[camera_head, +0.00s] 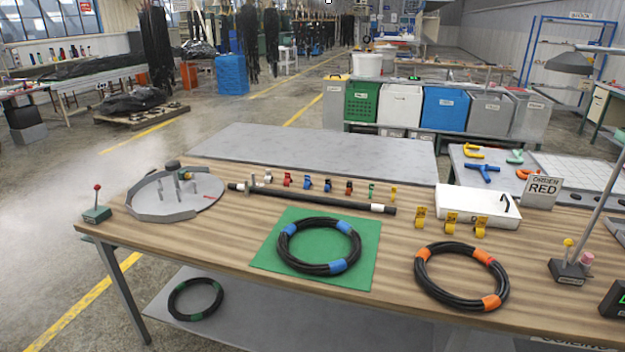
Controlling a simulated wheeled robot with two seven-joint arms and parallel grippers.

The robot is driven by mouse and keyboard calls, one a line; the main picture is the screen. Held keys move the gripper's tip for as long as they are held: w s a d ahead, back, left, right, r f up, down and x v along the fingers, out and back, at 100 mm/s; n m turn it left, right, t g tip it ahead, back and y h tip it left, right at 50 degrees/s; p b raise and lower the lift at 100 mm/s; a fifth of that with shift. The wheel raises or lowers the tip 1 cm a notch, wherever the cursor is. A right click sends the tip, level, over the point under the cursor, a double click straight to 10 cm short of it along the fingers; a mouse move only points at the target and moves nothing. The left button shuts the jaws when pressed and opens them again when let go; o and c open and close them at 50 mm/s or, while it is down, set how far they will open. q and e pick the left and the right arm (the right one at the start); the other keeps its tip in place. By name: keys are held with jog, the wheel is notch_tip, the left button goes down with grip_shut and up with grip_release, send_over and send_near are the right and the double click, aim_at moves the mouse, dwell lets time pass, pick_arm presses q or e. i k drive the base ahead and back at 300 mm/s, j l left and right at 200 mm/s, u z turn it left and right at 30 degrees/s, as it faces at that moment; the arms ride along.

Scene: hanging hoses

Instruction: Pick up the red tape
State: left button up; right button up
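A row of small coloured pieces, seemingly tape rolls, stands along the back of the wooden table. One red piece (287,180) is left of the middle of the row and another red piece (349,188) is right of it. Blue (307,183), green (372,191) and yellow (393,194) pieces stand in the same row. They are too small to tell which is the red tape. A sign (543,189) at the right back appears to read "RED". Neither of my grippers is in view.
A black hose coil with blue bands (319,246) lies on a green mat (270,262). An orange-banded coil (461,275) lies right of it. A long black bar (320,198) lies just in front of the row. Yellow pieces (451,222) and a white box (477,206) stand to the right.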

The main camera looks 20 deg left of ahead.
aim_at(287, 178)
jog(key=j+z, duration=0.3)
jog(key=j, duration=0.15)
jog(key=k+j+z, duration=0.1)
jog(key=j+z, duration=0.2)
jog(key=k+j+z, duration=0.1)
jog(key=j+z, duration=0.15)
jog(key=j, duration=0.3)
